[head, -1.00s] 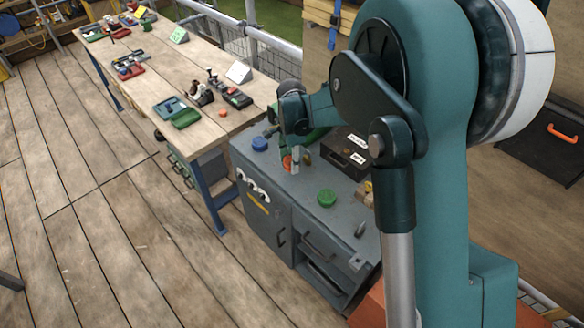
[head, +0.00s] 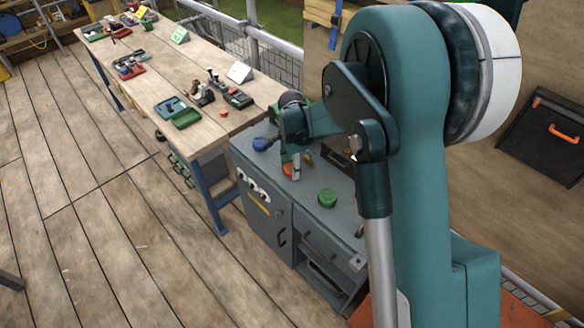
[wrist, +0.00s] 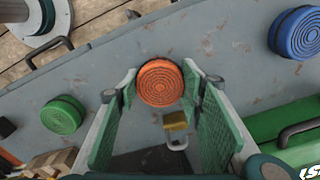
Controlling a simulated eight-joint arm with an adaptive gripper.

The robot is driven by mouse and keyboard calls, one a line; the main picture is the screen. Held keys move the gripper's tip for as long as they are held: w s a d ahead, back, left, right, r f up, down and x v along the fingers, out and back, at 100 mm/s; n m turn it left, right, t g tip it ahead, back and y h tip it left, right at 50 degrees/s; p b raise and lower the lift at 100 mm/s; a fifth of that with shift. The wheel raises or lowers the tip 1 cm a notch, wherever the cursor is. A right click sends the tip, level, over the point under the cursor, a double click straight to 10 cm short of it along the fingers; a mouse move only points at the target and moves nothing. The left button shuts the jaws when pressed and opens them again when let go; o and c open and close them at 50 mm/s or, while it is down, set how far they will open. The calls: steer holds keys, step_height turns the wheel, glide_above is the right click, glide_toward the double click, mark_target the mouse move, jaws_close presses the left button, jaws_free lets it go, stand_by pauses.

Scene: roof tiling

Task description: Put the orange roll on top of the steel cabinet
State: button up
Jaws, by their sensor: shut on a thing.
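The orange roll (wrist: 160,82) is a ribbed disc between my gripper's two fingertips in the wrist view. My gripper (wrist: 160,84) is shut on it. In the head view the orange roll (head: 288,170) shows partly behind my gripper (head: 293,168). It is at the grey steel cabinet (head: 316,228), over its top. I cannot tell whether the roll touches the top or hangs just above it.
On the cabinet top stand a blue roll (head: 260,144) and a green roll (head: 327,198). A brass padlock (wrist: 176,122) lies close by the orange roll. A dark box (head: 338,150) sits behind. A wooden workbench (head: 150,75) with tools stands to the left.

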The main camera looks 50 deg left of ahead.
steer(key=shift+f, duration=0.15)
steer(key=o, duration=1)
steer(key=shift+c, duration=0.2)
step_height(320, 180, up, 12)
steer(key=shift+p, duration=0.3)
stand_by(0.3)
stand_by(0.4)
